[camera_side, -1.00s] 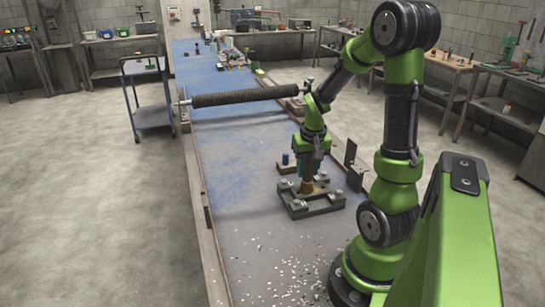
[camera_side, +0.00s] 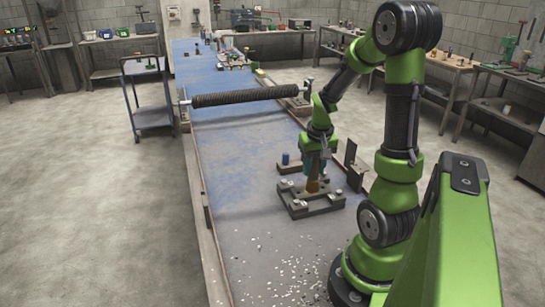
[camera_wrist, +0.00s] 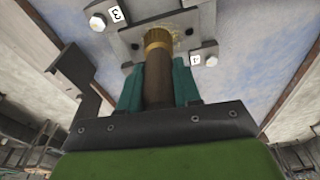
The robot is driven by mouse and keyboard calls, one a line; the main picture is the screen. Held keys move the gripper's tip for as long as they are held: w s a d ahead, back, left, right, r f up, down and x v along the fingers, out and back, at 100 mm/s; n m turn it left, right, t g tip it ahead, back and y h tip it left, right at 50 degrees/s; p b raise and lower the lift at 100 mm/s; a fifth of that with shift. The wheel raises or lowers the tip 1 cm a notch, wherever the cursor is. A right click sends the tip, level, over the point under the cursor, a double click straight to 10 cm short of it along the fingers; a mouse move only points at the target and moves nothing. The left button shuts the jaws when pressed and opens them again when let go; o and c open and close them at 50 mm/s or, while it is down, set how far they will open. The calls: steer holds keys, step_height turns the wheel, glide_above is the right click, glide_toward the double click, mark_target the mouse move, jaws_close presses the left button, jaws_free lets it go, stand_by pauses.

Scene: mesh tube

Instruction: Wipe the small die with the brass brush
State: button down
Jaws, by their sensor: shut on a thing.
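My gripper (camera_side: 313,176) is shut on the brown handle of the brass brush (camera_side: 313,187), held upright with its bristles down. In the wrist view the teal fingers of my gripper (camera_wrist: 158,86) grip both sides of the brush handle (camera_wrist: 157,72). The brass bristle end (camera_wrist: 158,40) is over the middle of a grey clamped die block, at or very near its surface; contact is not clear. This block (camera_side: 324,209) sits on the bench with bolted clamps around it. The small die's face is mostly hidden by the brush.
A low block with a blue cylinder (camera_side: 286,158) stands just behind the clamped block. A dark upright plate (camera_side: 351,155) is to the right. A long mesh roller (camera_side: 245,96) spans the bench farther back. Pale chips (camera_side: 283,255) litter the front; the bench's left is clear.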

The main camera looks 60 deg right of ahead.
step_height(320, 180, up, 8)
steer(key=w+a, duration=0.3)
stand_by(0.7)
steer(key=w+a+n, duration=0.3)
steer(key=w+a, duration=0.1)
steer(key=a, duration=0.3)
steer(key=w+a+r+n+y, duration=0.1)
steer(key=w+a+n, duration=0.2)
steer(key=a, duration=0.4)
steer(key=w+a+n, duration=0.4)
steer(key=w+a, duration=0.1)
steer(key=a, duration=0.2)
steer(key=shift+r+t, duration=0.3)
steer(key=shift+d, duration=0.1)
